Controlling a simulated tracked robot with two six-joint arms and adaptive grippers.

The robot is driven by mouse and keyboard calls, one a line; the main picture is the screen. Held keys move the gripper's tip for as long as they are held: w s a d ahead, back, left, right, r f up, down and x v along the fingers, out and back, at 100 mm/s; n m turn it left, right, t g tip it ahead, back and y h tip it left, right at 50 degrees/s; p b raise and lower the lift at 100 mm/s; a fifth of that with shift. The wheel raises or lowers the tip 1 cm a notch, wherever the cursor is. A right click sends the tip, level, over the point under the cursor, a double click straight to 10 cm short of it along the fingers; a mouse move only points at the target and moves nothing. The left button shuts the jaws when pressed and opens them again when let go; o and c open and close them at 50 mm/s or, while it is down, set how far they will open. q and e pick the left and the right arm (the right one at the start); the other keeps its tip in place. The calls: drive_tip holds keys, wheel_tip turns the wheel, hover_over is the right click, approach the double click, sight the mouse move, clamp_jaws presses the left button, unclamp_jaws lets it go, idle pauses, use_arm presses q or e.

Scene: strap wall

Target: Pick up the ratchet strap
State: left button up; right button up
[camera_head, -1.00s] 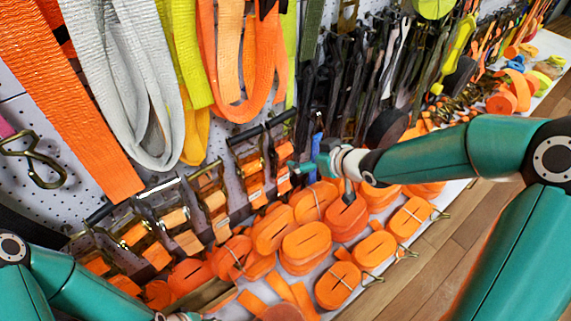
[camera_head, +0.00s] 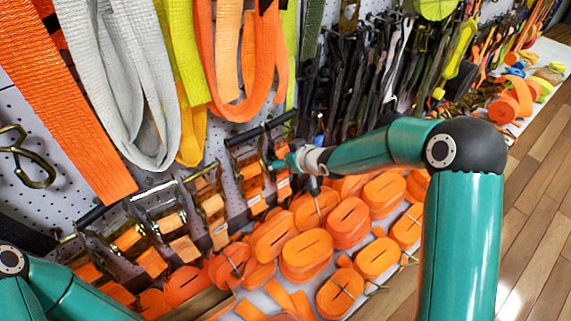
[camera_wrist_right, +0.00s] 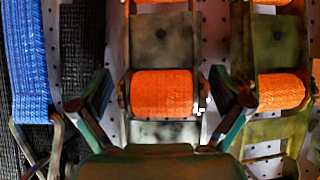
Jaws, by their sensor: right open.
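Several ratchet straps, metal ratchets with orange webbing, hang in a row on the pegboard wall, one of them (camera_head: 252,178) close to my right gripper. My right gripper (camera_head: 280,164) is at the wall by the right end of this row. In the right wrist view, the open right gripper (camera_wrist_right: 162,102) has one finger on each side of a ratchet strap's orange webbing roll (camera_wrist_right: 162,92). Whether the fingers touch it cannot be told. A second ratchet strap (camera_wrist_right: 281,91) hangs just right of the right finger. Only my left arm shows at the lower left; its gripper is out of view.
Coiled orange straps (camera_head: 305,250) crowd the white shelf below the row. A grey sling (camera_head: 130,90) and orange slings (camera_head: 240,105) hang above. A blue strap (camera_wrist_right: 30,60) and dark webbing hang left of the right gripper. Wooden floor (camera_head: 535,200) is clear at right.

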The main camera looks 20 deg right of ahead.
sight(284, 146)
drive_tip(key=shift+w, duration=0.15)
drive_tip(key=c, duration=1.6)
drive_tip(key=shift+w+r, duration=0.1)
drive_tip(key=shift+c, duration=0.9)
drive_tip(key=shift+r, duration=0.1)
use_arm(q)
drive_tip(key=shift+r+p, duration=0.7)
drive_tip(key=shift+p, duration=0.05)
use_arm(e)
drive_tip(key=shift+r, duration=1.45)
use_arm(q)
drive_tip(key=shift+r, duration=0.2)
use_arm(e)
drive_tip(key=s+d, duration=0.3)
drive_tip(key=s, duration=0.5)
drive_tip(key=s+d, duration=0.3)
drive_tip(key=s, duration=0.6)
drive_tip(key=shift+r, duration=0.15)
